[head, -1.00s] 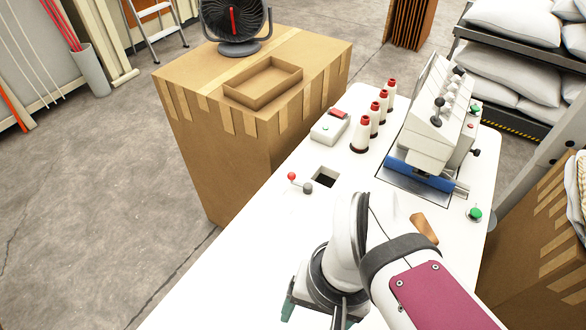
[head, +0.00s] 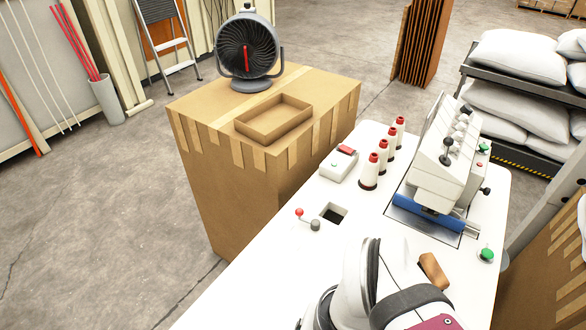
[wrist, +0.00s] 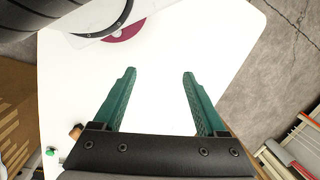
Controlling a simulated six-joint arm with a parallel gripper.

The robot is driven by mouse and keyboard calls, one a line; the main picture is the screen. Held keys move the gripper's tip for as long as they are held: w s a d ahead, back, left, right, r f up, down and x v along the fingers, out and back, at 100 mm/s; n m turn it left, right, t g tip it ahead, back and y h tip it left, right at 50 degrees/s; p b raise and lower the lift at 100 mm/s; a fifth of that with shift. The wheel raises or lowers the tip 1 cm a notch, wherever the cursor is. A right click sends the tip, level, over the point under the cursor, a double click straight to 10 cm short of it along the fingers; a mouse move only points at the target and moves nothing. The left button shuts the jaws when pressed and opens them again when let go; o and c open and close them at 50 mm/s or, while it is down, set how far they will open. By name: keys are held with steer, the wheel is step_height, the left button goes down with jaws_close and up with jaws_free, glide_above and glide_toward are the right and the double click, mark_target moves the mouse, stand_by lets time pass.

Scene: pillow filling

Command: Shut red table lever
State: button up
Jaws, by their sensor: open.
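The red-knobbed lever (head: 300,213) stands on the white table (head: 270,275) beside a square dark hole (head: 333,214). Its short rod runs from the red knob to a grey pivot at the right. In the wrist view, my gripper (wrist: 160,75) is open with two green fingers apart and only white tabletop between them. The lever does not show in the wrist view. In the head view my arm is at the bottom right, and my gripper is hidden or out of frame there. My gripper is not touching the lever, as nothing of it shows near the fingers.
A white machine (head: 440,165) with a blue roller stands at the right of the table. Several red-topped thread cones (head: 369,172) and a small box with a red switch (head: 339,163) stand behind the hole. A cardboard box (head: 235,190) stands beyond the table's left edge.

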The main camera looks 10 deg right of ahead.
steer(key=shift+c, duration=0.2)
steer(key=w+m+y, duration=0.1)
steer(key=w+m, duration=0.1)
steer(key=w, duration=0.2)
steer(key=w+r+m, duration=0.1)
steer(key=w+m, duration=0.1)
steer(key=w, duration=0.2)
steer(key=w+m+y, duration=0.1)
steer(key=w+m, duration=0.1)
steer(key=w, duration=0.1)
steer(key=shift+w+r+y, duration=0.3)
steer(key=shift+w+r, duration=0.05)
steer(key=shift+w, duration=0.05)
steer(key=shift+c, duration=0.8)
steer(key=m+t+y, duration=0.3)
steer(key=m+t, duration=0.2)
steer(key=m, duration=1.1)
glide_above(303, 212)
steer(key=s+d, duration=0.6)
steer(key=d, duration=0.2)
step_height(303, 212, down, 11)
steer(key=shift+m, duration=0.3)
steer(key=x, duration=1.4)
steer(key=shift+w+d+f, duration=0.1)
steer(key=shift+w, duration=0.25)
steer(key=shift+w+a+f, duration=0.3)
steer(key=shift+a+f, duration=0.1)
steer(key=shift+f, duration=0.05)
